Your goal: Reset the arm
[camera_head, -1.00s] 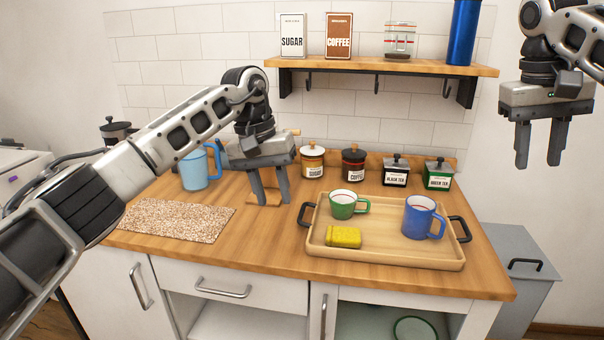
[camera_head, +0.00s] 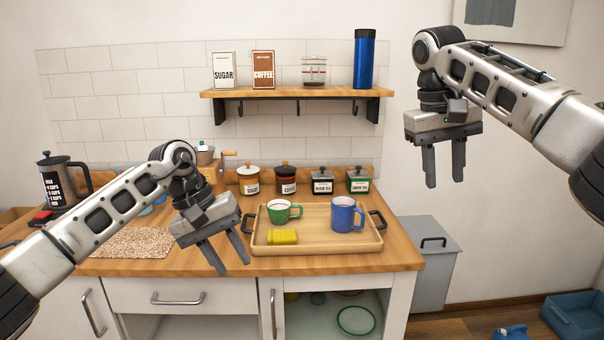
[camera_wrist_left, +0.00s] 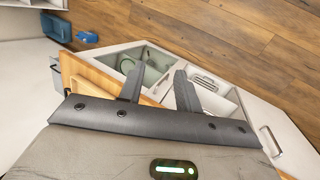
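My left gripper (camera_head: 231,254) is open and empty in the head view, in front of the counter and left of the tray, with its fingers pointing down and to the right. In the left wrist view the fingers (camera_wrist_left: 158,92) are apart with nothing between them, over the open cabinet fronts. My right gripper (camera_head: 444,164) is open and empty, raised at the right above the grey bin, with its fingers pointing down.
A wooden tray (camera_head: 320,246) holds a green mug (camera_head: 281,213), a blue mug (camera_head: 344,214) and a yellow packet (camera_head: 282,237). Several jars line the back. A shelf (camera_head: 290,92) hangs above. A grey bin (camera_head: 428,262) stands right of the counter.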

